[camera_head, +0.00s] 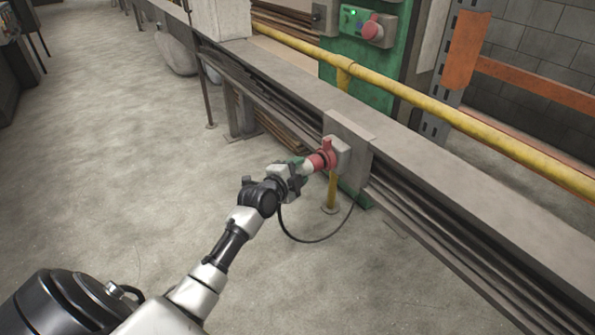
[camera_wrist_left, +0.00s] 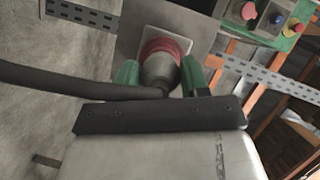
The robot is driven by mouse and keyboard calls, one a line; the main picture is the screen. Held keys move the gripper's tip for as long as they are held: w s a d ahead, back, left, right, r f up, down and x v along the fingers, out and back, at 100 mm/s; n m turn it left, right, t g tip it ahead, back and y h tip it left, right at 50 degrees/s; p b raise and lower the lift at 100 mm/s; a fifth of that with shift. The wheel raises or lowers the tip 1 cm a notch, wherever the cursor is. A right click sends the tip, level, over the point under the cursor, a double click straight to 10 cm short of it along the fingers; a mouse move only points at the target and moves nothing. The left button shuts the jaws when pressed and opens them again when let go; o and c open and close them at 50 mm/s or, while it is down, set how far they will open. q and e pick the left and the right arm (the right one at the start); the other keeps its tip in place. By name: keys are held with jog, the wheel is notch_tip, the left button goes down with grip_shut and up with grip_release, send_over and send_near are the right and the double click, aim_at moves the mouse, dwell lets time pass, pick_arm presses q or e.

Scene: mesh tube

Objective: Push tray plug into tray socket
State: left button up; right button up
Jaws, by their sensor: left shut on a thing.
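The tray plug (camera_wrist_left: 158,72) is a grey body between the green fingertips of my left gripper (camera_wrist_left: 160,76) in the left wrist view. In the head view my left gripper (camera_head: 296,172) is shut on it, beside the cable tray. A black cable hangs from the plug in a loop. The tray socket (camera_head: 341,151) is a grey box with a red part, mounted on a metal plate on the tray's side. A red ring (camera_wrist_left: 165,48) shows at the plug's far end, against the socket. I cannot tell how deep the plug sits. My right gripper is out of view.
The long grey cable tray (camera_head: 425,165) runs diagonally across the head view, with a yellow rail (camera_head: 440,108) behind it. A green control box (camera_head: 362,30) with a red button stands beyond. The concrete floor (camera_head: 120,150) at left is clear.

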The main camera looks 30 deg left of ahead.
pick_arm(q)
jog(key=shift+w+d, duration=0.2)
jog(key=shift+w, duration=0.2)
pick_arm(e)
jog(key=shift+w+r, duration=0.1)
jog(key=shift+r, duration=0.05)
pick_arm(q)
jog(key=o, duration=0.9)
jog(key=shift+o, duration=0.2)
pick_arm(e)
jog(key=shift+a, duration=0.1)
pick_arm(q)
jog(key=shift+s, duration=0.15)
jog(key=shift+s+r, duration=0.1)
jog(key=shift+s, duration=0.2)
jog(key=s+r+p, duration=0.1)
jog(key=s+p, duration=0.1)
jog(key=s, duration=0.7)
jog(key=shift+s+r+p, duration=0.2)
jog(key=shift+s+p, duration=0.2)
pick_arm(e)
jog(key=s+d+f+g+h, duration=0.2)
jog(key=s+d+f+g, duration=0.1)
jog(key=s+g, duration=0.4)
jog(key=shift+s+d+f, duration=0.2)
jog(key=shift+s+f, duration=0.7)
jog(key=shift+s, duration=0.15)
